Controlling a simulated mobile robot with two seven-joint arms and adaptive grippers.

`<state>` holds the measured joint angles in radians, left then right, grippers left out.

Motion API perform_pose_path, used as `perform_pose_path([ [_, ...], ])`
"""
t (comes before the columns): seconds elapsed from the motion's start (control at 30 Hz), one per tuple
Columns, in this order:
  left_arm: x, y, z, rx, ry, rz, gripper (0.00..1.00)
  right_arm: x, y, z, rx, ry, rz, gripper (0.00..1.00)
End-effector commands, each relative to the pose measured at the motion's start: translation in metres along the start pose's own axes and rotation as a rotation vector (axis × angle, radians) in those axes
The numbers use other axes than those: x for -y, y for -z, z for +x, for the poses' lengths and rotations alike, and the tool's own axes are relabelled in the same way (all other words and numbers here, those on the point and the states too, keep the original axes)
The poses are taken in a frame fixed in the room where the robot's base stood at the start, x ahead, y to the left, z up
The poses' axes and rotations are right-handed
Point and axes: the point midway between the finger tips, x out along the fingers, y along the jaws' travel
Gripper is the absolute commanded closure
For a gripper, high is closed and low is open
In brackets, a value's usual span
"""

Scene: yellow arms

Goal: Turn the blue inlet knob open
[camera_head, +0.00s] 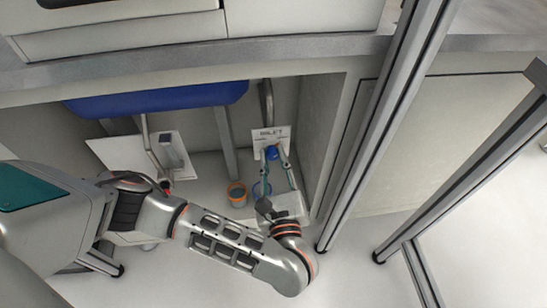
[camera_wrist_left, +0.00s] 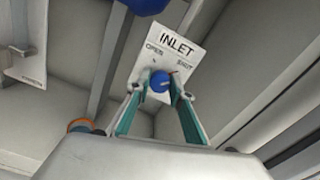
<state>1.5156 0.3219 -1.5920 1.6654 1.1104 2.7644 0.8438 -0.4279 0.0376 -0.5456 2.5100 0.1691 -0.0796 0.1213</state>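The blue inlet knob (camera_wrist_left: 160,82) sits on a white plate (camera_wrist_left: 166,52) marked INLET, with OPEN at upper left and SHUT at right. A small orange mark shows at the knob's upper right, on the SHUT side. My left gripper (camera_wrist_left: 160,78) reaches up to the plate; its two teal fingers lie close along both sides of the knob and appear shut on it. In the head view the knob (camera_head: 272,152) shows between the fingertips of the left gripper (camera_head: 273,159). My right gripper is in neither view.
The plate is inside an open space under a counter (camera_head: 310,48), below a blue basin (camera_head: 160,99). A grey pipe (camera_head: 266,105) runs above it. A second white plate (camera_head: 122,154) is at left. An orange-rimmed cup (camera_head: 237,195) stands beside my gripper. Metal posts (camera_head: 385,120) rise at right.

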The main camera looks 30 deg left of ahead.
Motion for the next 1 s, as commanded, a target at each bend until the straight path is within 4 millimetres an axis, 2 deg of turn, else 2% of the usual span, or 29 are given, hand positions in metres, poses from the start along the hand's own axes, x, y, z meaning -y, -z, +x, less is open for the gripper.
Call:
perform_pose_path([
  [0.47, -0.0005, 0.0005, -0.0005, -0.001, -0.001, -0.058, 1.00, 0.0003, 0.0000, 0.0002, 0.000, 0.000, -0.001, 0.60],
  [0.67, -0.0010, 0.0005, -0.0006, -0.001, -0.002, -0.184, 1.00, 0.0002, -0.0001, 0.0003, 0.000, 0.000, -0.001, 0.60],
  [1.0, -0.0020, 0.0012, -0.0008, -0.001, -0.003, -0.496, 1.00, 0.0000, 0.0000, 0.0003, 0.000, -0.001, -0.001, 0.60],
])
